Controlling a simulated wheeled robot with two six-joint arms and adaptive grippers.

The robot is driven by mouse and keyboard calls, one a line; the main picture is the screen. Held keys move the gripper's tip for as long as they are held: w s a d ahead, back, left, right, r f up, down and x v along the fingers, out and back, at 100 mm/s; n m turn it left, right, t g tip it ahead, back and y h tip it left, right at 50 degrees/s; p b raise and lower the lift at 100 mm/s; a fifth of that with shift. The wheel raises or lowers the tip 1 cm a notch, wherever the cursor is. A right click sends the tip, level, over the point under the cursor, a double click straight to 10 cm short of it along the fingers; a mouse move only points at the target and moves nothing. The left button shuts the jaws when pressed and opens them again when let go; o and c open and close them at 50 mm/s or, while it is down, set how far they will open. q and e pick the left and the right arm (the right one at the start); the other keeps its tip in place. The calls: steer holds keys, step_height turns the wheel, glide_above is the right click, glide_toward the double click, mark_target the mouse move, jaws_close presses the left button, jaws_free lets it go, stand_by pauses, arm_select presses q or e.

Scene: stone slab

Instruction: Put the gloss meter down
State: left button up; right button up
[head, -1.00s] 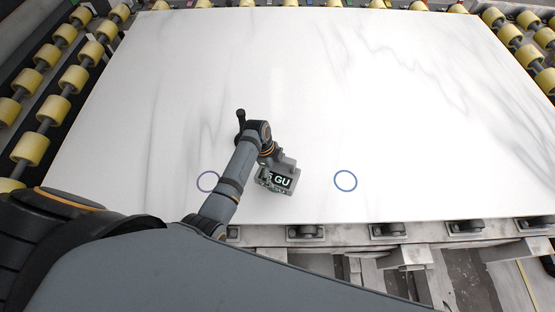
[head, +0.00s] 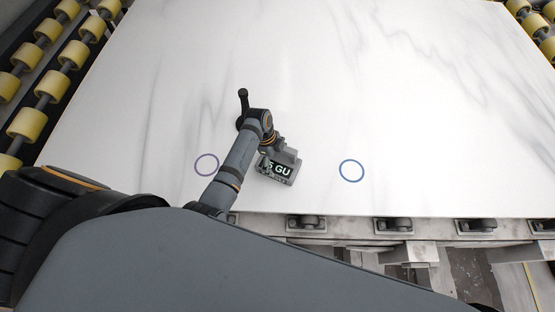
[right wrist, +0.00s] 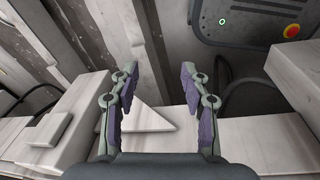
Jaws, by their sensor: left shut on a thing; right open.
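The gloss meter (head: 284,172) is a small grey box with a dark display showing white letters, in the head view left of the blue ring. My left gripper (head: 266,160) is shut on it, at its left side. The meter is over the white stone slab (head: 420,110); I cannot tell whether it touches the slab. The arm partly hides the gripper's fingers. My right gripper (right wrist: 160,95) is open and empty in the right wrist view, away from the slab.
A purple ring (head: 206,165) is marked on the slab left of my arm, and a blue ring (head: 351,171) right of the meter. Yellow rollers (head: 62,75) line the slab's sides. Below its front edge is a grey frame (head: 400,255). A panel with a red button (right wrist: 291,31) shows in the right wrist view.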

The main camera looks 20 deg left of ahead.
arm_select(q)
steer(key=o, duration=1.4)
steer(key=shift+w+f, duration=0.1)
steer(key=shift+w, duration=0.05)
steer(key=shift+r, duration=0.35)
steer(key=b+v, duration=0.1)
steer(key=v, duration=1)
steer(key=shift+r, duration=0.35)
arm_select(e)
steer(key=shift+s+f, duration=0.5)
steer(key=shift+f, duration=0.3)
